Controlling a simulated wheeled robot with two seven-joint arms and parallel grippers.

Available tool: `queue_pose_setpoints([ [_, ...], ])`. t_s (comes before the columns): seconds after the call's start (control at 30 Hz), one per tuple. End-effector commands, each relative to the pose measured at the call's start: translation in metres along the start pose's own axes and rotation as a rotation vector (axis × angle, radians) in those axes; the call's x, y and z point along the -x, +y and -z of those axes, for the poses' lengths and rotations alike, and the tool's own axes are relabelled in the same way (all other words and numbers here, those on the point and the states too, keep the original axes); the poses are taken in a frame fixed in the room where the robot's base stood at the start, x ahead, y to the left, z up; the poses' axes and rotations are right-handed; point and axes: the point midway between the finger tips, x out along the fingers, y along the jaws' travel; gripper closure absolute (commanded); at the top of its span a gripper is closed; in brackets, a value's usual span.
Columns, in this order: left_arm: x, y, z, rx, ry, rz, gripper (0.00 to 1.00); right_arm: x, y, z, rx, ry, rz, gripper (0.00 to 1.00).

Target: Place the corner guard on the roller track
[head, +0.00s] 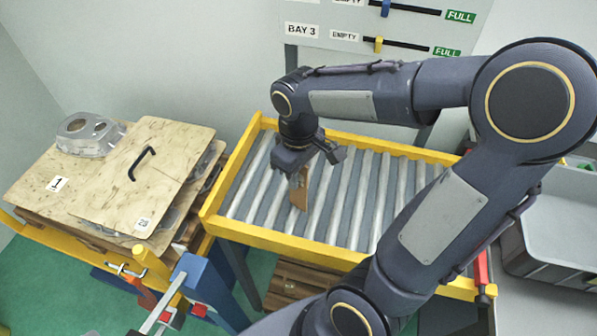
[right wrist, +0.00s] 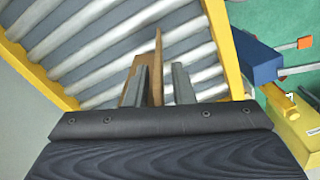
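The corner guard (head: 299,193) is a brown angled piece. It stands upright at the left part of the roller track (head: 233,239), and its lower end appears to touch the rollers. My right gripper (head: 316,166) is above the track at the guard's top end. In the right wrist view the guard (right wrist: 157,66) rises between the two grey fingers of my right gripper (right wrist: 162,85). A clear gap shows between the guard and the right-hand finger, so the gripper is open around it. My left gripper is not in view.
Yellow rails edge the track, and its rollers right of the guard are clear. A blue post (head: 193,283) stands near the track's front left corner. A grey bin (head: 549,240) is at right.

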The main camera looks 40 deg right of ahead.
Motion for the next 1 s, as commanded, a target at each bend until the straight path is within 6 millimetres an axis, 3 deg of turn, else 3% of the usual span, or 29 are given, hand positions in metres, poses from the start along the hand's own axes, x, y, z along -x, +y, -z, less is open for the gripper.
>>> queue_pose_setpoints([
  [0.27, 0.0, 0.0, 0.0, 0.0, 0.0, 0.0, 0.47, 0.0, 0.0, 0.0, 0.0, 0.0, 0.0, 0.73],
  [0.43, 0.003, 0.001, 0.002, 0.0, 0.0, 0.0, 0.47, 0.011, 0.0, 0.001, -0.001, 0.003, -0.001, 0.73],
  [0.8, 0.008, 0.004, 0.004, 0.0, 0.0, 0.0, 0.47, 0.087, 0.0, 0.001, 0.0, 0.005, -0.001, 0.73],
  [1.0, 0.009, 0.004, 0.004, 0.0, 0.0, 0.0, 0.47, 0.116, 0.0, 0.001, 0.0, 0.002, -0.001, 0.73],
])
